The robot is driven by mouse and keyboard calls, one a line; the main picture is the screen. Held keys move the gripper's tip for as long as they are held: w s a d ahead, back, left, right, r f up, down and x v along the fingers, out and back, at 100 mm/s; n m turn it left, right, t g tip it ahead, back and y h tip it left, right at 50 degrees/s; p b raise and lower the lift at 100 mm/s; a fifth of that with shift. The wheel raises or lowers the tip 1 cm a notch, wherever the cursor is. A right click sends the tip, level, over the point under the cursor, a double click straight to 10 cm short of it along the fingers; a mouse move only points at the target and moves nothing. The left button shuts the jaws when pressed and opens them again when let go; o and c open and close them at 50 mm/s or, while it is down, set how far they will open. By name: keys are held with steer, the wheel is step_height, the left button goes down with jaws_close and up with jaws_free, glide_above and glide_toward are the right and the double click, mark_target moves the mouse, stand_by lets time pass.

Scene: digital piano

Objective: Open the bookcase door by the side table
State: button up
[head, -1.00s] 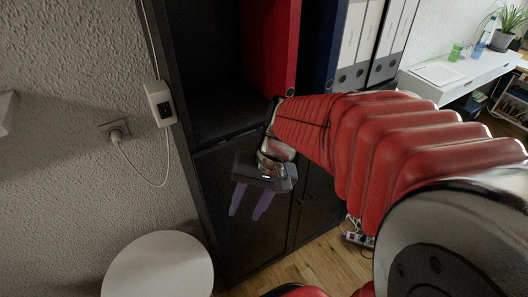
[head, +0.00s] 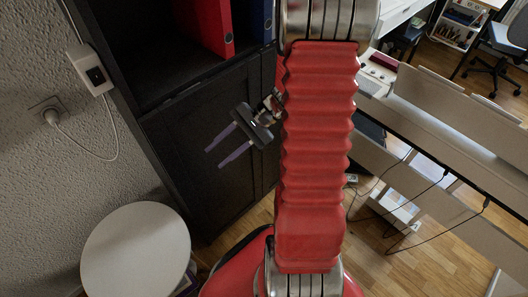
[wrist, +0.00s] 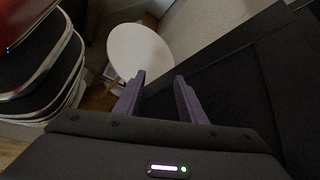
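The dark bookcase door (head: 165,127) is the lower panel of the black bookcase, just behind the side table, and it looks closed. Its handle cannot be made out; my arm covers the right part of the bookcase. The round white side table (head: 135,255) stands in front at the lower left. My gripper (head: 214,158) is in front of the door panel, with two purple fingers apart and nothing between them. The fingers point left and slightly down. In the wrist view the open fingers (wrist: 159,82) point toward the side table (wrist: 138,50), with dark bookcase panels to the right.
Red (head: 212,22) and blue (head: 260,18) binders stand on the open shelf above the door. A wall socket (head: 47,112) and a white device (head: 90,70) with a cable are on the left wall. A desk with hanging cables is at the right.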

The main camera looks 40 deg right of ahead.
steer(key=d+f+m+t+h, duration=0.1)
steer(key=d+f+m+t, duration=0.95)
steer(key=d+f, duration=0.4)
steer(key=s+d+f+m+t+h, duration=0.2)
steer(key=s+d+f+m+h, duration=0.1)
steer(key=d+f+m+h, duration=0.1)
steer(key=s+d+f+m+t+h, duration=0.2)
steer(key=s+d+f+m+h, duration=0.2)
steer(key=f, duration=0.5)
steer(key=m+h, duration=0.1)
steer(key=m, duration=0.1)
steer(key=shift+s+d+m, duration=0.15)
steer(key=shift+s+m, duration=0.1)
steer(key=shift+m, duration=0.1)
steer(key=shift+w+f, duration=0.1)
steer(key=w, duration=1.3)
steer(key=shift+w+a, duration=0.2)
steer(key=shift+w, duration=0.1)
jaws_close()
